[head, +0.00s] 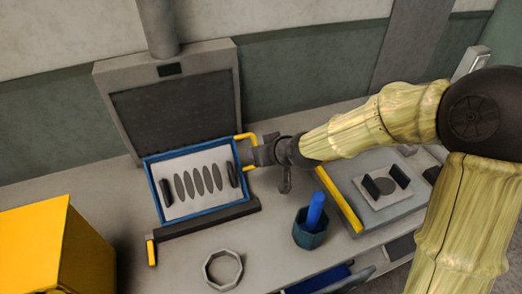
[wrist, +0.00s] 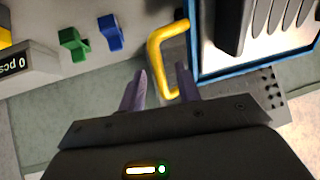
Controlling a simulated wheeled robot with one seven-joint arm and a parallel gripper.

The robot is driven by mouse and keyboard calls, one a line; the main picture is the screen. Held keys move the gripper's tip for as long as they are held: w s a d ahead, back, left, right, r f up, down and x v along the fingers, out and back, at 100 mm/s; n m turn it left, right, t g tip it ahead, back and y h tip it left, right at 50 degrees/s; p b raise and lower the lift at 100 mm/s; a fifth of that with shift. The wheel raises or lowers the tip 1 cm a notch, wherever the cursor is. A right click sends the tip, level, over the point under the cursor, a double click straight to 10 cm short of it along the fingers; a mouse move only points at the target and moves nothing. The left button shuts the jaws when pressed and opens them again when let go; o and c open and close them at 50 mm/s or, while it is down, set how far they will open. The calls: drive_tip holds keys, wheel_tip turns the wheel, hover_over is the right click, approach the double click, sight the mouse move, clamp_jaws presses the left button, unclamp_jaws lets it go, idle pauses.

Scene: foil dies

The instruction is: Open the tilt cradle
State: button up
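The tilt cradle appears to be the blue-framed tray (head: 201,219) with a pale plate and several dark oval slots, in front of the upright grey panel. Its blue edge also shows at upper right in the wrist view (wrist: 232,70). A yellow bracket handle (head: 246,137) sticks out from its right side. In the wrist view the handle (wrist: 155,55) reaches down between my fingertips. My gripper (wrist: 160,75) is open, its two fingers apart on either side of the handle's bar. In the head view my gripper (head: 258,154) is at the handle, partly hiding it. Contact cannot be told.
A grey panel (head: 170,105) stands behind the cradle. A yellow box (head: 35,240) is at front left. A ring (head: 222,285) and a dark cup (head: 309,238) with a blue object stand in front. A grey fixture (head: 350,165) with a yellow bar is to the right.

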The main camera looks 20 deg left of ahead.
idle(0.3)
drive_tip(key=p+v, duration=0.9)
drive_tip(key=v, duration=0.8)
drive_tip(key=shift+d, duration=0.15)
idle(0.5)
drive_tip(key=d+f+m+g+h, duration=0.1)
drive_tip(key=d+f+m+h, duration=0.4)
drive_tip(key=d, duration=0.7)
drive_tip(key=s+d+m+g+h, duration=0.2)
drive_tip(key=s+d+m+h, duration=0.1)
drive_tip(key=d, duration=0.9)
drive_tip(key=shift+s+m, duration=0.6)
drive_tip(key=shift+m, duration=0.1)
